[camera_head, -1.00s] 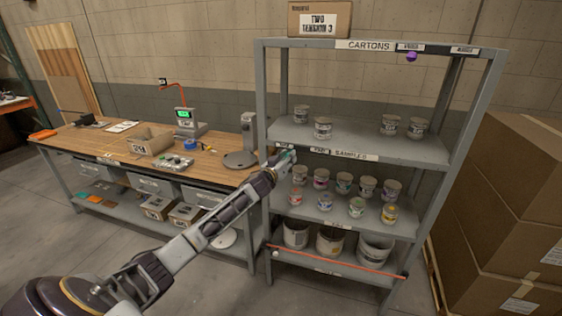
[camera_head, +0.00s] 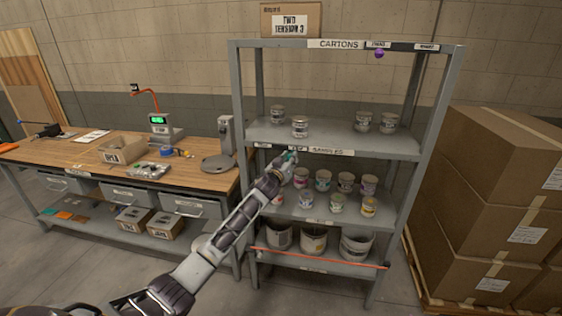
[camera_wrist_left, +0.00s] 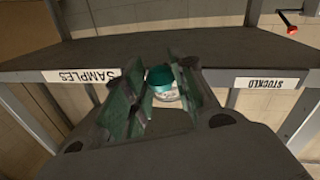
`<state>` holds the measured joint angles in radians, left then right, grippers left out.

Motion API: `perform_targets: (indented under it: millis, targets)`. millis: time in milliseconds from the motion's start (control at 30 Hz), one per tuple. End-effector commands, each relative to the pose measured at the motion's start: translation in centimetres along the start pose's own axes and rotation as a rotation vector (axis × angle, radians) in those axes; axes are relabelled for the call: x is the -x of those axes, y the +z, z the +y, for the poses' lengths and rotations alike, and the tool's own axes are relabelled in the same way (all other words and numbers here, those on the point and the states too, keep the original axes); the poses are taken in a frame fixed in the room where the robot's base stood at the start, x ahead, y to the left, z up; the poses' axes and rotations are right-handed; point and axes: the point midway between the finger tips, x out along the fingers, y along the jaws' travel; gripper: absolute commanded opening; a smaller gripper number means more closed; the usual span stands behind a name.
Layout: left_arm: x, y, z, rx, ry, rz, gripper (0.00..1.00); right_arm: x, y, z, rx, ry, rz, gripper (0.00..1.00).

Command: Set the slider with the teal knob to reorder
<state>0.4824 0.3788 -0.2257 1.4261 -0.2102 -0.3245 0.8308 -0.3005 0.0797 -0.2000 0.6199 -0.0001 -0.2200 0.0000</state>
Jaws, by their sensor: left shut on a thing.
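The teal knob (camera_head: 291,155) is on the front edge of the rack's middle shelf, under a small label (camera_head: 298,148) left of the "SAMPLES" label (camera_head: 333,152). My left gripper (camera_head: 287,158) is shut on the knob and partly hides it. In the left wrist view, the teal knob (camera_wrist_left: 159,76) is between the fingers of the left gripper (camera_wrist_left: 160,95). That view shows the labels upside down, with "STOCKED" (camera_wrist_left: 273,83) on the right and "SAMPLES" (camera_wrist_left: 80,76) on the left. The small label's wording is too small to read. My right gripper is not in view.
A purple knob (camera_head: 379,53) hangs on the top shelf edge. Several cans stand on the shelves, some close behind my left gripper. An orange bar (camera_head: 320,258) runs along the bottom shelf. A workbench (camera_head: 200,183) stands left and stacked cartons (camera_head: 490,200) right.

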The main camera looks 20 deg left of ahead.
Motion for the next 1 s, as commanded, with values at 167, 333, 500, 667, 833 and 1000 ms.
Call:
perform_targets:
  millis: [167,333,500,667,833,1000]
  targets:
    - [-0.3,0.4,1.7,0.002,0.001,0.001,0.00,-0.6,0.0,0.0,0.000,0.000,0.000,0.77]
    - [-0.5,0.6,2.5,0.000,0.000,0.000,0.00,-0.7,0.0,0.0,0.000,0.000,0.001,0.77]
    - [-0.5,0.6,2.8,0.000,0.001,-0.001,0.00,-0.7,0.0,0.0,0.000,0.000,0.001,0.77]
    - [-0.5,0.6,2.8,0.000,0.002,-0.001,0.00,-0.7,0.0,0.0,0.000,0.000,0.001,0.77]
    - [-0.5,0.6,2.9,0.001,0.003,-0.001,0.34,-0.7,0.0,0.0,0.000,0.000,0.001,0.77]
    - [-0.5,0.6,2.8,0.000,0.002,-0.001,0.49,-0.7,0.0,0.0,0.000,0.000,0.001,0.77]
